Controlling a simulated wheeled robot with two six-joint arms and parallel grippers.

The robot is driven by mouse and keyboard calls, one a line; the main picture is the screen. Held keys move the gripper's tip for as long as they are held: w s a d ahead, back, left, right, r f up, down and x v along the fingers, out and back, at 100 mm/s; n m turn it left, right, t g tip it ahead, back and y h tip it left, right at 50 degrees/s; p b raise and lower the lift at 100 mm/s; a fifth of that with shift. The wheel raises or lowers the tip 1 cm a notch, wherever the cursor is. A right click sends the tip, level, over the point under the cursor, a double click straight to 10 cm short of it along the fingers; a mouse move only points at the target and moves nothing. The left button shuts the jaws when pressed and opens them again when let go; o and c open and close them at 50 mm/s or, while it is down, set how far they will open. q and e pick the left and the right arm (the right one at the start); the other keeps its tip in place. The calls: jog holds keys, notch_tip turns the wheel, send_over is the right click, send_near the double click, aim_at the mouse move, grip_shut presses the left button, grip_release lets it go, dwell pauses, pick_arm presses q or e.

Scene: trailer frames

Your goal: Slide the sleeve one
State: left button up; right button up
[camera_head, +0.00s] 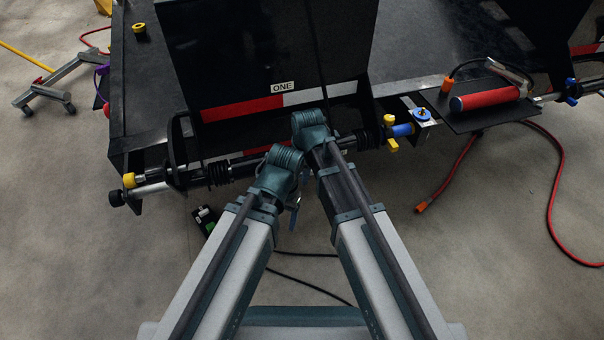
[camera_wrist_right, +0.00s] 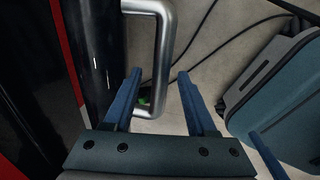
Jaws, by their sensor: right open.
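The ONE label (camera_head: 282,87) is on an upright black panel. Below it a dark horizontal tube (camera_head: 245,167), apparently sleeve one, runs along the trailer edge, partly hidden by my arms. In the right wrist view a black cylinder (camera_wrist_right: 98,50) stands at the left, with a bare metal D-shaped handle (camera_wrist_right: 169,40) beside it. My right gripper (camera_wrist_right: 160,75) is open, its blue fingers at either side of the handle's lower part; contact cannot be told. In the head view my wrists hide most of both grippers. My left gripper's jaws cannot be made out.
A yellow-handled valve (camera_head: 391,145) and blue fitting (camera_head: 403,130) are right of my arms. A red cylinder (camera_head: 488,98) lies on a black plate. Red hose (camera_head: 556,190) and black cable (camera_head: 305,284) lie on the floor. A yellow knob (camera_head: 129,180) is at the tube's left end.

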grip_shut()
dwell(1.4)
